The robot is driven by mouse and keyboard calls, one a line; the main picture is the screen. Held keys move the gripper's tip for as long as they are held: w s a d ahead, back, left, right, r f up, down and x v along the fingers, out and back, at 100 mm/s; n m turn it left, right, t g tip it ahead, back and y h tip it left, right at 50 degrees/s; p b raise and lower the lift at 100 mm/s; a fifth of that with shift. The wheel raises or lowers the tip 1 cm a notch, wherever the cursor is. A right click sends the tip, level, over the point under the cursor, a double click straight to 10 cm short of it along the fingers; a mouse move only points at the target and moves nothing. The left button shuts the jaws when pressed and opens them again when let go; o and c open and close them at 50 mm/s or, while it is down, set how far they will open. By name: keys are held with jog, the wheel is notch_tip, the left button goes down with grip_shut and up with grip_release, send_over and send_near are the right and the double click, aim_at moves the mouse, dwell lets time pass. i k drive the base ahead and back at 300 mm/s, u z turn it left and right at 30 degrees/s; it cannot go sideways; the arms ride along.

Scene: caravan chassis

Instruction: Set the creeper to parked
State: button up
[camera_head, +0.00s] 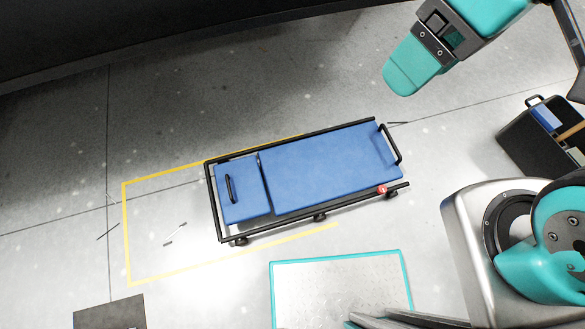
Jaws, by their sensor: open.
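The creeper (325,165) is a flat blue padded board with a headrest pad on a black frame with casters. It lies on the floor in the middle of the head view, slightly tilted. A black handle (391,145) stands at its right end, and a small red knob (382,190) sits at its lower right edge. A yellow floor outline (126,235) surrounds its left part, and its right part sticks out past the outline's open right side. My gripper (408,70) is teal, above and right of the creeper, apart from it. It is open, though only one finger shows clearly.
A teal-edged panel (335,285) lies below the creeper. A black open box (540,145) stands at the right, a dark plate (110,313) lies at bottom left, and a dark overhang (130,30) crosses the top.

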aim_at(308, 170)
jog(key=u, duration=0.05)
jog(key=k, duration=1.25)
jog(key=z, duration=0.8)
jog(key=i, duration=1.8)
jog(key=u, duration=0.8)
